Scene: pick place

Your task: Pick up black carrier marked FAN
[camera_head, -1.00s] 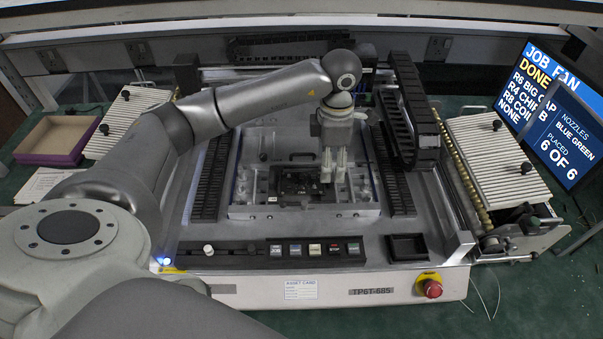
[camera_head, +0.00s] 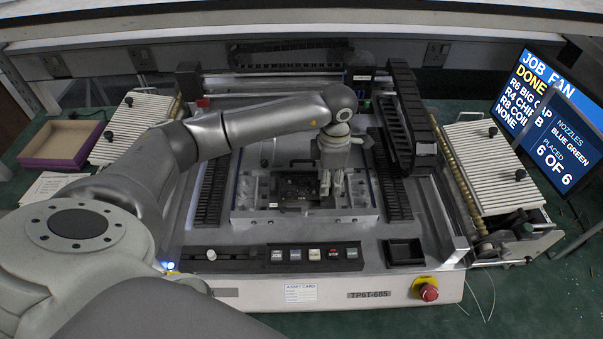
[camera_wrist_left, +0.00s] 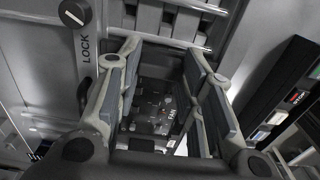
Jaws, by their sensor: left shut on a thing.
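The black carrier (camera_head: 295,186) lies in the metal work area at the middle of the machine, with small parts on its dark board. In the left wrist view the carrier (camera_wrist_left: 155,108) shows between the finger pads, with small pale lettering that looks like FAN. My left gripper (camera_head: 331,190) points down at the carrier's right end and is shut on it. The fingers (camera_wrist_left: 163,115) hide part of the carrier's sides, and their exact contact is hard to see. The carrier appears still low between the rails. My right gripper is not in view.
Metal rails (camera_head: 345,216) frame the carrier closely. A black cable chain (camera_head: 412,115) stands to the right of my arm. An empty black tray (camera_head: 404,252) and a red stop button (camera_head: 428,292) are at the front right. A purple-sided box (camera_head: 62,145) sits at left.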

